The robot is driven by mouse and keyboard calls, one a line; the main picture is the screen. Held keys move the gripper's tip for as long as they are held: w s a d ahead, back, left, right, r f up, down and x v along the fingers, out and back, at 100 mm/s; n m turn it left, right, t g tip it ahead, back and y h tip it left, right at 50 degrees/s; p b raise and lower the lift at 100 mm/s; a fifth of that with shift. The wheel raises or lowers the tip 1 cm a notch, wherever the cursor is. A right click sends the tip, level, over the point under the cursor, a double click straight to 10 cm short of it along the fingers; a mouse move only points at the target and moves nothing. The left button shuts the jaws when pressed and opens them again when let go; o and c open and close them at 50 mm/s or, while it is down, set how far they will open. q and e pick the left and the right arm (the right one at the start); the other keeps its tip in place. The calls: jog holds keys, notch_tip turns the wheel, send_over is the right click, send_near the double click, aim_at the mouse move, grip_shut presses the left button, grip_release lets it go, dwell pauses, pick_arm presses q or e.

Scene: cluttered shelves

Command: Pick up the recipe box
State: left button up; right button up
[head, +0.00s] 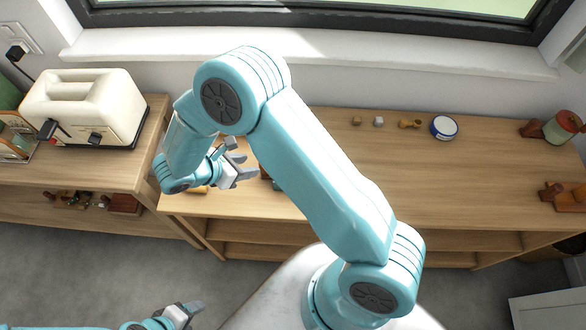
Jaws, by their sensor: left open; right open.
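I cannot make out the recipe box for certain. A small dark reddish object (266,177) on the middle shelf unit's top is mostly hidden behind my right arm, and a reddish-brown box-like thing (125,203) lies on the left unit's lower shelf. My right gripper (247,168) is open and empty, above the left part of the middle unit's top, just left of the half-hidden object. My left gripper (192,312) is open at the bottom edge, over the floor, away from the shelves.
A cream toaster (85,105) stands on the left unit. Small blocks (378,121) and a round blue-and-white tin (443,128) sit at the back of the middle unit's top (450,180). The top's centre-right is clear.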

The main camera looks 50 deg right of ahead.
aim_at(260, 165)
jog(key=p+x, duration=0.1)
jog(key=x, duration=0.4)
jog(key=shift+s+d+f+p, duration=0.15)
jog(key=shift+s+f+p, duration=0.05)
jog(key=shift+f+p, duration=0.1)
jog(key=shift+s+r, duration=0.1)
grip_shut()
